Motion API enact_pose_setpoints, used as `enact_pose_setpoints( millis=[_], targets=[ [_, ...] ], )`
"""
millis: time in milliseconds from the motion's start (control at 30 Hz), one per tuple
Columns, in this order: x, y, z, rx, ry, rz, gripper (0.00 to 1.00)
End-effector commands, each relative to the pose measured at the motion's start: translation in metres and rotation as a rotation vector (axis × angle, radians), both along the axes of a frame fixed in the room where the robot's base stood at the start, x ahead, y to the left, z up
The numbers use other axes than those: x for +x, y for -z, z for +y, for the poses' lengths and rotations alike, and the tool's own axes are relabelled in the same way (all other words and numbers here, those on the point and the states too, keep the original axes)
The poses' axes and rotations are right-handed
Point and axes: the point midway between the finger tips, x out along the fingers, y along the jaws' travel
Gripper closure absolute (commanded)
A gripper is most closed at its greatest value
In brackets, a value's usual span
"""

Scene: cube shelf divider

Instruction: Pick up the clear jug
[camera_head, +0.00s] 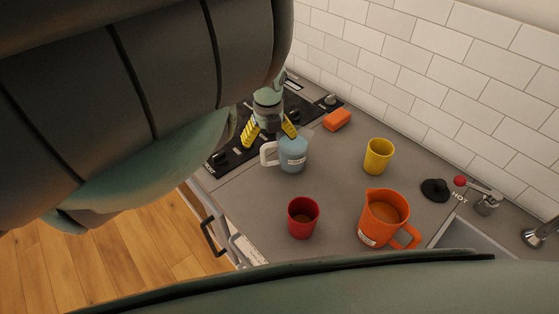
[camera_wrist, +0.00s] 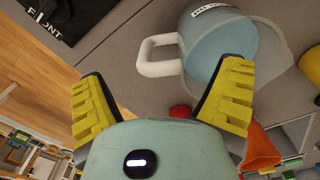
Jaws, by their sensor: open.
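The clear jug (camera_head: 293,154) stands on the grey counter beside the stove. It looks see-through with a bluish tint and has a white handle on its left. In the wrist view the jug (camera_wrist: 222,45) is at the top, with its handle (camera_wrist: 160,56) pointing left. My gripper (camera_head: 270,132) is just behind and above the jug in the head view, its yellow fingers spread. In the wrist view my gripper (camera_wrist: 165,95) is open with nothing between its fingers, and the handle lies ahead of the gap. I cannot tell whether a finger touches the jug.
A red cup (camera_head: 303,218), an orange jug (camera_head: 383,218) and a yellow cup (camera_head: 378,157) stand on the counter to the right. An orange sponge (camera_head: 337,119) lies near the tiled wall. The black stove (camera_head: 232,150) is behind left; a sink (camera_head: 470,240) is at right.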

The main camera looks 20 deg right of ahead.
Motion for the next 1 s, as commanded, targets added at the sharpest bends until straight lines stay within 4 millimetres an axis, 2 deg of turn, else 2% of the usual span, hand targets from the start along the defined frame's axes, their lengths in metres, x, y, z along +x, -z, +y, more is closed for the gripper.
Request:
enact_pose_setpoints(
  millis=[300, 667, 767, 1000],
  targets=[
    [-0.003, 0.031, -0.001, -0.007, 0.003, 0.001, 0.09],
    [-0.002, 0.036, 0.002, -0.001, 0.002, -0.002, 0.09],
    [-0.002, 0.036, 0.002, -0.001, 0.002, -0.002, 0.16],
    [-0.002, 0.036, 0.002, -0.001, 0.001, -0.002, 0.41]
  ],
)
